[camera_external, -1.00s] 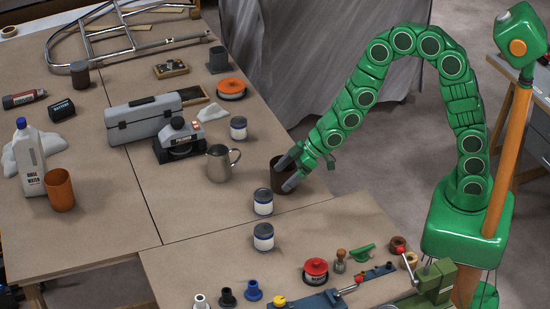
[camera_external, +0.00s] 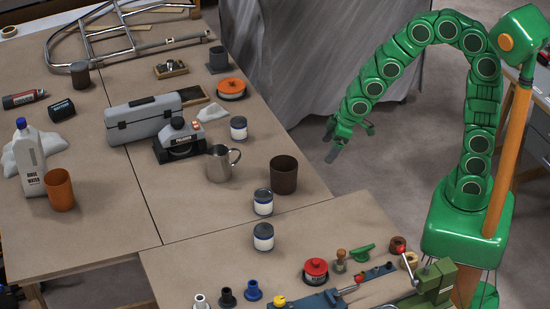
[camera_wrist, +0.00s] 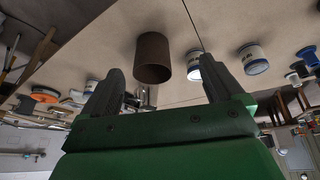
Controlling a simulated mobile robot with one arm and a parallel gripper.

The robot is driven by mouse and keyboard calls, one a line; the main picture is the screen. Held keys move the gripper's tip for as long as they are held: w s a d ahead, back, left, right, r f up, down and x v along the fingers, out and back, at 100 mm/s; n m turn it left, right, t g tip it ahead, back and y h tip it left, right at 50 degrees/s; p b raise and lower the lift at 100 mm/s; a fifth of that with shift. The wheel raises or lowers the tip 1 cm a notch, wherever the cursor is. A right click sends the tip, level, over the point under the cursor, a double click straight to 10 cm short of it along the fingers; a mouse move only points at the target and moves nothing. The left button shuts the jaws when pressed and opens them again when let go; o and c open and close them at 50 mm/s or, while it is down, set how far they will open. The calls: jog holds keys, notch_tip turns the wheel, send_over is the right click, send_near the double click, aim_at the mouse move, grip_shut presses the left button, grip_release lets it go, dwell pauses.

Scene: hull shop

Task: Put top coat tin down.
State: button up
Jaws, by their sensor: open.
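A steel mug (camera_external: 219,164), a grey toolbox (camera_external: 144,118) and an orange-topped tin (camera_external: 231,88) stand left of and behind the pot. A white bottle (camera_external: 29,158) and orange cup (camera_external: 59,190) are far left. Bare bench lies left of the middle tins.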

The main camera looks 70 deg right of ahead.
jog(key=s+d+r+m+g, duration=0.1)
jog(key=s+d+r+g, duration=0.1)
jog(key=s, duration=0.8)
jog(key=s+d+r+m+g+h, duration=0.1)
jog(key=s+r, duration=0.4)
jog(key=s, duration=0.5)
jog(key=s+d+r+m+g, duration=0.2)
jog(key=s+d+r+g, duration=0.1)
jog(key=s, duration=0.7)
jog(key=shift+s+d+r+m, duration=0.3)
jog(key=shift+r+m, duration=0.1)
jog(key=shift+r, duration=0.1)
